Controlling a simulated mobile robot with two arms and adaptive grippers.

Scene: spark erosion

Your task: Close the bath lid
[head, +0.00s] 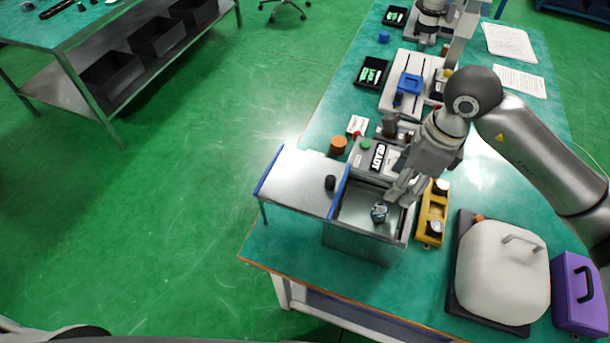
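The bath (362,243) is a grey metal box near the front left corner of the green bench. Its top is open, and a small dark blue-grey part (379,212) shows inside. The bath lid (297,182), a flat light grey panel with blue edges and a black knob (330,183), lies folded out to the left of the opening. My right gripper (399,196) points down over the right side of the bath opening, well right of the knob. Its fingertips look near each other, but I cannot tell whether it is open. My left gripper is not in view.
A yellow holder (432,215) stands just right of the bath. A READY display unit (376,158) and an orange-brown knob (338,145) are behind it. A white domed cover (501,273) and a purple case (579,293) stand at the right. Open floor lies left of the bench.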

